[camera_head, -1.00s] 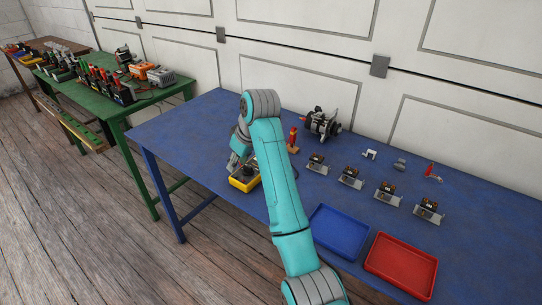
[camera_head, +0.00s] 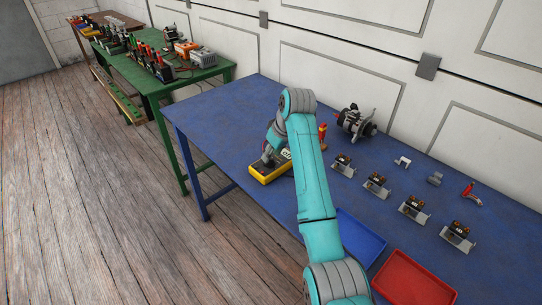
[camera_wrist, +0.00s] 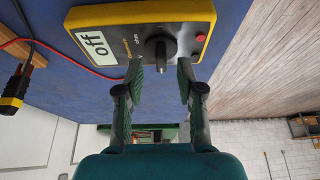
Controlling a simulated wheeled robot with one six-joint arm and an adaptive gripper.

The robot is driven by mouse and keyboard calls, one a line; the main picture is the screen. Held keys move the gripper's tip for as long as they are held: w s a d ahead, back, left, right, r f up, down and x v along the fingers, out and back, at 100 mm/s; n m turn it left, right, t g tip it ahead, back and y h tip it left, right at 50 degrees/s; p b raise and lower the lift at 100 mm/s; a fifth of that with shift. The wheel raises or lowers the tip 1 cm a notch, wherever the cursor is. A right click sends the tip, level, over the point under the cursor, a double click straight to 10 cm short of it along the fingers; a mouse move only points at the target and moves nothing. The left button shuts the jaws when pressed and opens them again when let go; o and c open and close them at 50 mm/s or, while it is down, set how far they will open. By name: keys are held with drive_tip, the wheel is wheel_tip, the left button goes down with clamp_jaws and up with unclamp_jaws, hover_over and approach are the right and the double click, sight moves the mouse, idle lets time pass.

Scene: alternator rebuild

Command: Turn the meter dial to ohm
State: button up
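The meter (camera_head: 271,174) is a yellow-edged box lying on the blue table, partly hidden behind my arm in the head view. In the wrist view the meter (camera_wrist: 84,14) fills the top, with a white display (camera_wrist: 93,45) reading "off". Its black round dial (camera_wrist: 160,49) has a raised pointer knob. My gripper (camera_wrist: 161,66) has its two fingers apart at the dial, one on each side of the knob. Gaps show between the fingers and the pointer. The gripper (camera_head: 267,160) also shows over the meter in the head view.
A red button (camera_wrist: 201,37) sits beside the dial. A red lead (camera_wrist: 75,62) and a yellow-black probe (camera_wrist: 14,88) lie near the meter. An alternator (camera_head: 354,122), several small parts, a blue tray (camera_head: 361,240) and a red tray (camera_head: 405,283) are to the right.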

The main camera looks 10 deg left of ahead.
drive_tip(key=shift+x, duration=1)
clamp_jaws()
